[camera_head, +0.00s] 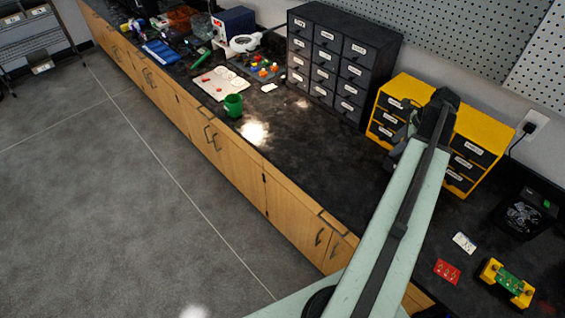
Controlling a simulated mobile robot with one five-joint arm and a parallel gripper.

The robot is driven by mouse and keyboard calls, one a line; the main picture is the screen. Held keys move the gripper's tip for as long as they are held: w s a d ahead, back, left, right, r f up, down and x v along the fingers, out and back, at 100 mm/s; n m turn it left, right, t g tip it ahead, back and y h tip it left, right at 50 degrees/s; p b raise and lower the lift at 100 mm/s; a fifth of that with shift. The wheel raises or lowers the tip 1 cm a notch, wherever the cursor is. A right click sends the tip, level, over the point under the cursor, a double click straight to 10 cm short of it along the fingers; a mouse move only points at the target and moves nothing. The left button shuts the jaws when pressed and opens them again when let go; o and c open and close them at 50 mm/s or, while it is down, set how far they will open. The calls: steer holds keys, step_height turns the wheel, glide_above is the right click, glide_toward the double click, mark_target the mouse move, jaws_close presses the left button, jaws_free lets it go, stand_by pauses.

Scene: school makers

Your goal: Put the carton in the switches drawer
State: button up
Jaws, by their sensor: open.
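A yellow cabinet of dark drawers with white labels (398,84) stands against the wall at right, its middle hidden by my arm. A larger black drawer cabinet (330,60) stands to its left. Their drawers look shut. The labels are too small to read, so I cannot tell which drawer is for switches. I cannot make out the carton; it may be hidden behind my arm. My gripper (407,130) is at the far end of my raised arm, in front of the yellow cabinet. It is open, and its fingers are mostly hidden by the wrist.
The black worktop (310,140) has clear room before the black cabinet. A green cup (233,105), a white board (215,84) and coloured parts lie farther left. A red card (447,271), a white card (464,242) and a yellow-green fixture (508,283) lie at right. The grey floor is open.

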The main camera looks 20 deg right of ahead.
steer(key=w+a+n+g, duration=0.1)
steer(key=w+a+n, duration=0.35)
steer(key=a, duration=0.35)
steer(key=w+a+n+g, duration=0.1)
steer(key=w+a+n, duration=0.35)
steer(key=a, duration=0.45)
steer(key=w+a+n+h, duration=0.1)
steer(key=a+n, duration=0.8)
steer(key=a, duration=0.8)
steer(key=w+a+f+n+g, duration=0.1)
steer(key=w+a+n, duration=0.1)
steer(key=a+n, duration=0.7)
steer(key=a, duration=0.8)
steer(key=shift+a+f+h, duration=0.15)
steer(key=shift+a+h, duration=0.15)
steer(key=shift+h, duration=0.1)
steer(key=shift+c, duration=0.3)
